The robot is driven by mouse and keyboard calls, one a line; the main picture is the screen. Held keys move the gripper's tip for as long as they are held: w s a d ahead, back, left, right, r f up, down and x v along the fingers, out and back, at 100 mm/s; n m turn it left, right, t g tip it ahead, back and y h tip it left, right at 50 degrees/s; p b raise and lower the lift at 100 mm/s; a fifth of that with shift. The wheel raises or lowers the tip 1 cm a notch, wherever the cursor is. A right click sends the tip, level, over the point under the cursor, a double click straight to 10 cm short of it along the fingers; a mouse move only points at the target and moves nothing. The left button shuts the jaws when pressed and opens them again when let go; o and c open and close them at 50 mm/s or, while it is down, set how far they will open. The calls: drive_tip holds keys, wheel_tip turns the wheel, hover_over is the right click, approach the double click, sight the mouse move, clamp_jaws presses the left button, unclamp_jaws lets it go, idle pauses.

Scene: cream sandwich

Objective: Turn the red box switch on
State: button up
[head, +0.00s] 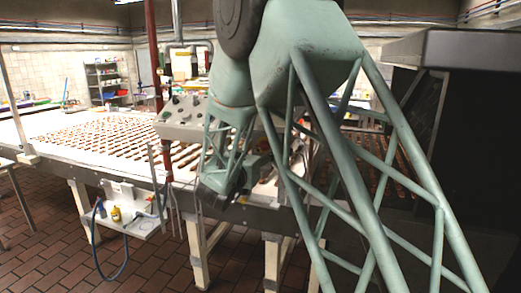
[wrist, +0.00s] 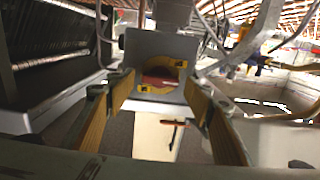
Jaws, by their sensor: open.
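In the wrist view, a red switch part (wrist: 160,79) sits in a round yellow surround on the front of a grey box (wrist: 136,42). My gripper (wrist: 158,88) is open, with one tan-padded finger on each side of the switch in the picture. Nothing shows between the fingers; the gap to the switch is hard to judge. The switch's exact lever position is too small to tell. In the head view, my green arm reaches down by the conveyor edge, and I cannot make out the red switch there.
A long conveyor table (head: 40,130) with rows of sandwich pieces runs across the head view. A control panel (head: 184,118) with knobs stands at its edge. A white tray (head: 133,224) with a yellow bottle (head: 116,214) hangs in front. A dark machine (head: 475,130) stands right.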

drive_tip(key=shift+c, duration=0.3)
drive_tip(key=c, duration=0.8)
